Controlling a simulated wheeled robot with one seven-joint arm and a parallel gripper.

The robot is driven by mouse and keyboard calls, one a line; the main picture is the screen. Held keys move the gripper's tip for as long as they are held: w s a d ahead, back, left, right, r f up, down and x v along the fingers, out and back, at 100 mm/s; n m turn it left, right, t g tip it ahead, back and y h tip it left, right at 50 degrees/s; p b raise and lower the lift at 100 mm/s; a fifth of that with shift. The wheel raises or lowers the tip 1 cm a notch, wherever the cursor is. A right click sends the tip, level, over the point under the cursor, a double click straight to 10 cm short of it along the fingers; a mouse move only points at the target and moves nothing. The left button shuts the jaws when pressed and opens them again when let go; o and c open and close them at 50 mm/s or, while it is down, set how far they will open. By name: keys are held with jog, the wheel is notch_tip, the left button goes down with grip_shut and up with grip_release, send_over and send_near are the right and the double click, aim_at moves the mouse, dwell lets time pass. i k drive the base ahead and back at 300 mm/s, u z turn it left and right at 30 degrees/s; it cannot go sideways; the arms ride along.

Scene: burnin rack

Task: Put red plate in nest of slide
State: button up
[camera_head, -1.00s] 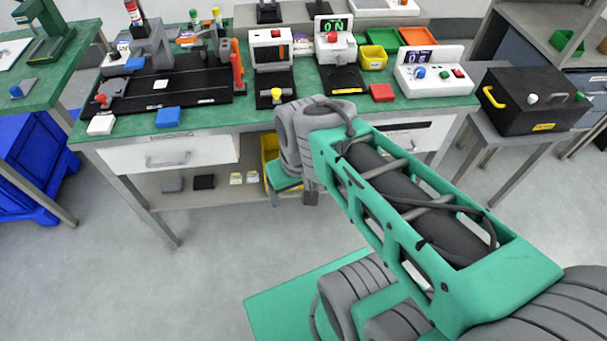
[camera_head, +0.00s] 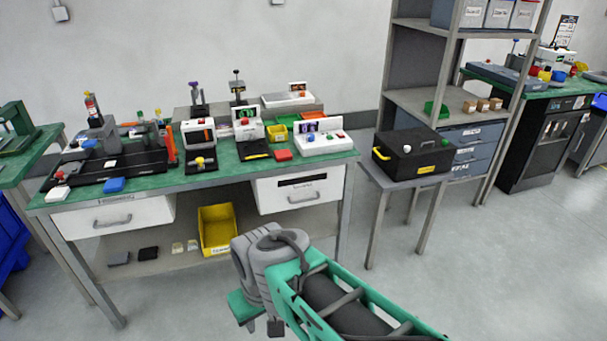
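A small flat red plate (camera_head: 283,155) lies on the green bench top, in front of the yellow bin. A long black slide-like fixture (camera_head: 138,170) lies on the left of the bench, with a small white square on it; I cannot make out which part is the nest. A blue block (camera_head: 114,185) and a white block with a red knob (camera_head: 57,193) sit at its front edge. My gripper (camera_head: 262,326) is low in the picture in front of the bench, mostly hidden behind my wrist. Its fingers cannot be made out. It is well away from the red plate.
A white button box (camera_head: 320,143) stands right of the red plate. Small white devices (camera_head: 200,138) stand left of it. A black box (camera_head: 412,154) sits on a side table at the right. A yellow bin (camera_head: 218,230) is on the lower shelf. The floor at the right is open.

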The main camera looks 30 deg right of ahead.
aim_at(70, 168)
jog(key=z, duration=0.8)
jog(key=i, duration=1.1)
jog(key=u, duration=0.85)
jog(key=i, duration=0.75)
jog(key=u, duration=0.9)
